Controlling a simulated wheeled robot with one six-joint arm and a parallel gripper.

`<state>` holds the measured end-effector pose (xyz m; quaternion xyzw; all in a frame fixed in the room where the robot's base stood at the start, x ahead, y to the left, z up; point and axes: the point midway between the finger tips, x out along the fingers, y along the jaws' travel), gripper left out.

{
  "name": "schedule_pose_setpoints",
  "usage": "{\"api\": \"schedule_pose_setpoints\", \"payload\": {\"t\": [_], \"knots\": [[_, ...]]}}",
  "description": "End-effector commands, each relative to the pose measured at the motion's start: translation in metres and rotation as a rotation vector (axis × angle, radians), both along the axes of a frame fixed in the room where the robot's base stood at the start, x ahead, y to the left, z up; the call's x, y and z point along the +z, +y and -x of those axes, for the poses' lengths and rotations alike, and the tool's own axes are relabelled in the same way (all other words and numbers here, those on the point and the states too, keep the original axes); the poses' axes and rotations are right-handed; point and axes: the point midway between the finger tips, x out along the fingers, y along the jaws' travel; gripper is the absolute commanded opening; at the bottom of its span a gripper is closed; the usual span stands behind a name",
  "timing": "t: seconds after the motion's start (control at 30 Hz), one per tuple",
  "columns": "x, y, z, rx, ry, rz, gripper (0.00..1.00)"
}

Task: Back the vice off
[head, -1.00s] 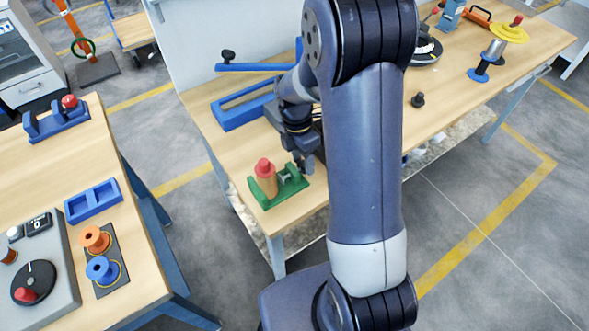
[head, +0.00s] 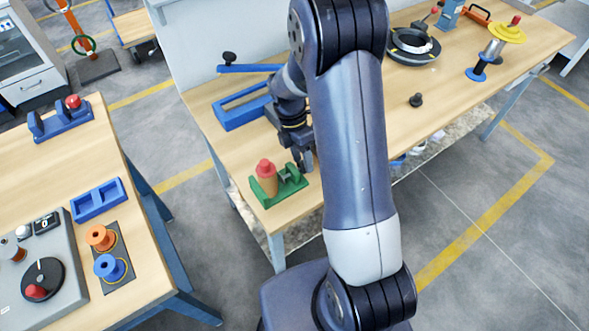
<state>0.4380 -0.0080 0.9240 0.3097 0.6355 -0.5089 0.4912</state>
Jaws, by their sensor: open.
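The green vice (head: 285,191) sits near the front left corner of the middle workbench. A tan, red-topped piece (head: 265,178) stands upright at its left side. My gripper (head: 306,166) points down at the right end of the vice, close beside it. The fingers are small in the picture, and I cannot tell whether they touch the vice. I see nothing held between them. My arm hides part of the bench behind and to the right of the gripper.
A blue frame (head: 240,112) lies on the bench behind the vice, with a blue bar (head: 250,68) farther back. A black knob (head: 416,100) and a black ring fixture (head: 414,46) are to the right. A second table (head: 75,160) stands at left, across a floor gap.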

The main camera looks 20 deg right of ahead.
Motion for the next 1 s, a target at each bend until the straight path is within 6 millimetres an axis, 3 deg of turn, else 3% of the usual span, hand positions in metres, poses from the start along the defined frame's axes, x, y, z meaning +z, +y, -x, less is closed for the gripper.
{"api": "schedule_pose_setpoints", "payload": {"t": [0.53, 1.0], "knots": [[0.062, 0.007, -0.02, 0.0, -0.001, 0.001, 0.45], [0.057, 0.007, -0.02, 0.0, 0.0, 0.0, 0.45]]}}
